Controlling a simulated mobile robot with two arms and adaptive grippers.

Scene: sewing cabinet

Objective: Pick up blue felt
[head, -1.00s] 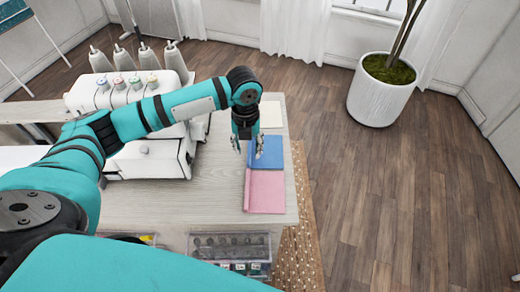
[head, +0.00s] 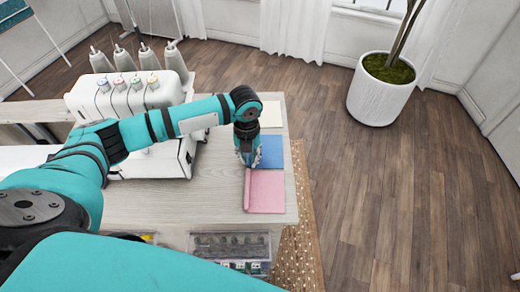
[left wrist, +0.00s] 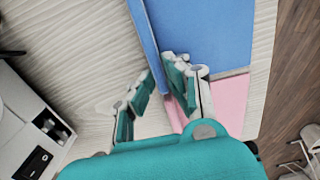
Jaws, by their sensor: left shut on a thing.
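The blue felt (head: 270,152) lies on the table between a pink felt (head: 266,192) and a cream felt (head: 271,114). My left gripper (head: 246,160) is down at the left edge of the blue felt, near the pink one. In the left wrist view the blue felt (left wrist: 212,35) has a raised, folded left edge. The fingers of my left gripper (left wrist: 160,75) are on either side of this edge near its lower end and are shut on it. The right finger hides part of the felt. My right gripper is not in view.
A white overlocker (head: 125,95) with several thread cones stands left of the felts. The wooden table (head: 200,208) is bare left of the pink felt. A potted plant (head: 381,95) stands on the floor.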

